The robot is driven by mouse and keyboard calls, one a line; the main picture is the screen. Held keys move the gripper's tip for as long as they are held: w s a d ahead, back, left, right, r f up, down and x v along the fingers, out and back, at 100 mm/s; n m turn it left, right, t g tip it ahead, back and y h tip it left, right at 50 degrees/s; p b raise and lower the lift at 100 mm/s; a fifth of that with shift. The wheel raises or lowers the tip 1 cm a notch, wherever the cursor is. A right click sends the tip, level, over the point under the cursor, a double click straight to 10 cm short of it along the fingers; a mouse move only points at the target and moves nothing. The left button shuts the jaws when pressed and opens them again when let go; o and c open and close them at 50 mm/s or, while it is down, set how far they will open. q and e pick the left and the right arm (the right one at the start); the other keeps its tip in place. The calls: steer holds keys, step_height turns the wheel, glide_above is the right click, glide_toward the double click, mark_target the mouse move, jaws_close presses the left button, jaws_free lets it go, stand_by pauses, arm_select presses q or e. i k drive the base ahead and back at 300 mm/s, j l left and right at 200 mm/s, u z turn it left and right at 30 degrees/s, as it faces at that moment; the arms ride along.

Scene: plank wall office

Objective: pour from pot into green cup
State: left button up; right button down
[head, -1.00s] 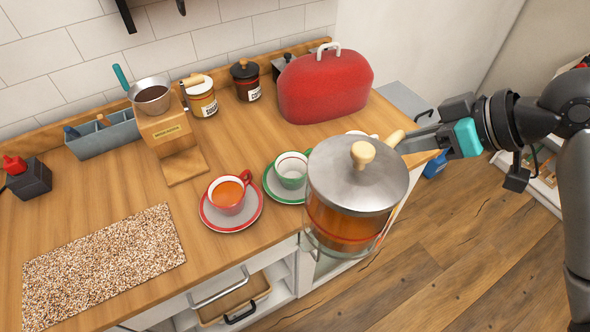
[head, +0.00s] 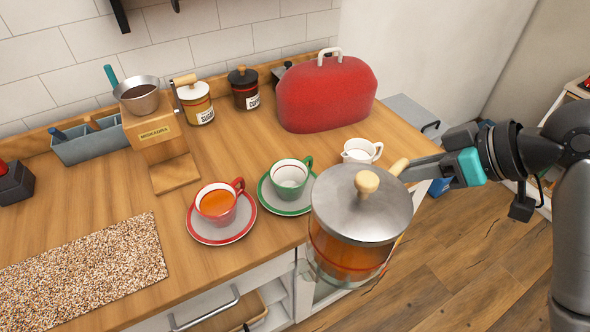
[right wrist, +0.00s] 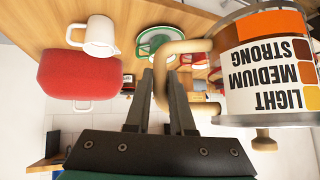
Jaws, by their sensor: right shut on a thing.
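The glass pot (head: 350,245) with a steel lid and wooden knob holds amber-brown liquid. It is upright in front of the counter edge, held by my right gripper (head: 405,170), which is shut on its wooden handle. In the right wrist view the fingers (right wrist: 172,95) close around the pot's handle (right wrist: 165,70). The green cup (head: 290,177) looks empty and sits on a green-rimmed saucer (head: 271,202), to the left of and behind the pot. The red cup (head: 217,203) holds orange liquid and stands on its red-rimmed saucer (head: 240,229). My left gripper is not in view.
A white creamer jug (head: 360,151) stands behind the pot. A red appliance cover (head: 325,95), sugar jar (head: 196,103), coffee jar (head: 243,90) and wooden dripper stand (head: 151,133) line the back. A speckled mat (head: 90,270) lies at left.

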mark_target(289, 177)
steer(key=i+l, duration=0.1)
steer(key=l, duration=0.2)
steer(key=i+l, duration=0.15)
steer(key=l, duration=0.2)
steer(key=i+l+u, duration=0.1)
steer(key=l, duration=0.2)
steer(key=l+u, duration=0.1)
steer(key=u, duration=1.35)
